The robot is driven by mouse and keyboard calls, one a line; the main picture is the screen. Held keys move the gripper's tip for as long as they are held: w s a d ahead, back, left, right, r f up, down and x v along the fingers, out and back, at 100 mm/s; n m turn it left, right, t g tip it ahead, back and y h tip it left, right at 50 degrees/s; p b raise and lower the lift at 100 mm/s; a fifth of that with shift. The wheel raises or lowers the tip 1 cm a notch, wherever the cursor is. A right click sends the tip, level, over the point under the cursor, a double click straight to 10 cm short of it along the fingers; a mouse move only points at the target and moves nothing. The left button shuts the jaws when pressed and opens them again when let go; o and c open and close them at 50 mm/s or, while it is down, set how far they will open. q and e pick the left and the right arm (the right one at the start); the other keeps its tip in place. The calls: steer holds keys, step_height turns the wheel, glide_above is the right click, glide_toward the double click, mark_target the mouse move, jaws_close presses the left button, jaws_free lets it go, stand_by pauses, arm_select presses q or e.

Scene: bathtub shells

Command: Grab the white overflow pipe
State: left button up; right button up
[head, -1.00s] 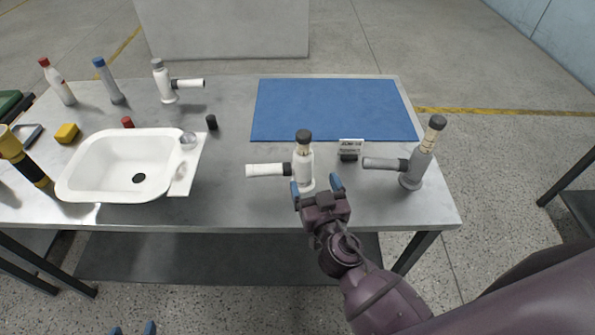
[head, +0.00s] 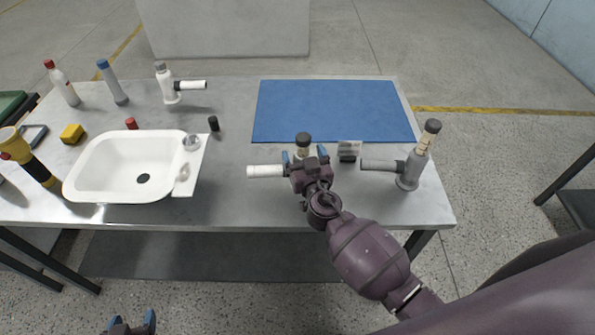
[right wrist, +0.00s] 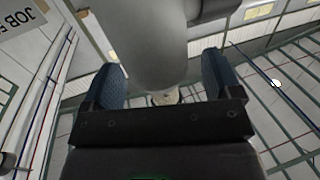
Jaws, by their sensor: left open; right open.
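The white overflow pipe (head: 266,171) stands upright on the table, its side branch pointing left and its dark cap (head: 303,139) on top. My right gripper (head: 304,155) is open, with its blue fingers on either side of the upright body and hiding most of it. In the right wrist view the pipe's body (right wrist: 150,45) runs between the open fingers (right wrist: 162,85). I cannot tell whether they touch it. My left gripper (head: 132,321) is open and empty, low in front of the table.
A second white pipe (head: 166,87) stands at the back left. The white tub (head: 85,165) is at the left. A blue mat (head: 335,108) behind is clear.

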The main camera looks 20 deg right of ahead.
steer(key=shift+w, duration=0.35)
steer(key=c, duration=1.3)
steer(key=shift+c, duration=0.2)
